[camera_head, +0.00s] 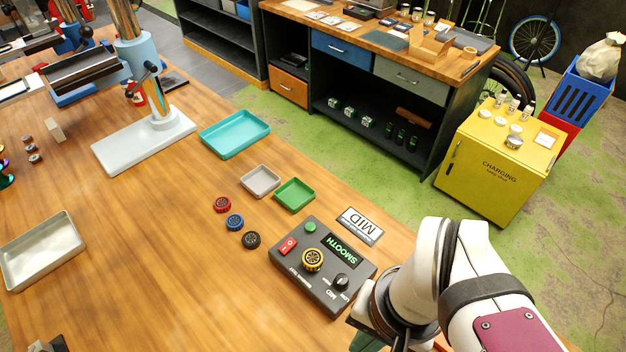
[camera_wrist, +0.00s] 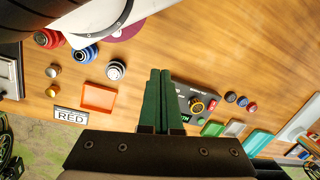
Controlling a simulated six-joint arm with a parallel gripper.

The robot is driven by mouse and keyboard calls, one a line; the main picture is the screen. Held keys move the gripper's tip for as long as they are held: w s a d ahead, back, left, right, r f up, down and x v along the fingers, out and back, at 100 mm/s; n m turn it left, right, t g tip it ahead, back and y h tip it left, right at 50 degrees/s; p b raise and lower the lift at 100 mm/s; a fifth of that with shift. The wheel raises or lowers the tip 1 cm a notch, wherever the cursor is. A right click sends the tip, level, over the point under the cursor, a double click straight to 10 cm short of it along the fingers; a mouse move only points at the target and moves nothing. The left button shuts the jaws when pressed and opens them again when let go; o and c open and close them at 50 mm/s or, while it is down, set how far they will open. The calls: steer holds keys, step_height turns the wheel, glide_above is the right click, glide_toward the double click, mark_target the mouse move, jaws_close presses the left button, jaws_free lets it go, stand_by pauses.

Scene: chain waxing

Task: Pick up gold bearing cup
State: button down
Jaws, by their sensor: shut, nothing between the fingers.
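The gold bearing cup (camera_head: 313,260) sits on top of a dark control box (camera_head: 284,259) whose display reads SMOOTH. In the wrist view, the gold bearing cup (camera_wrist: 196,105) shows right of the green fingers, on the box partly hidden behind them. My gripper (camera_wrist: 160,73) has its two green fingers together, with nothing between them. The fingers are apart from the cup. In the head view, my arm reaches in at the lower right, and the fingers are mostly out of sight.
Red (camera_head: 222,204), blue (camera_head: 235,222) and black (camera_head: 251,240) cups stand in a row left of the box. An orange tray (camera_wrist: 97,97) shows in the wrist view.

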steer(key=c, duration=1.6)
jaws_free()
steer(key=shift+c, duration=0.9)
jaws_free()
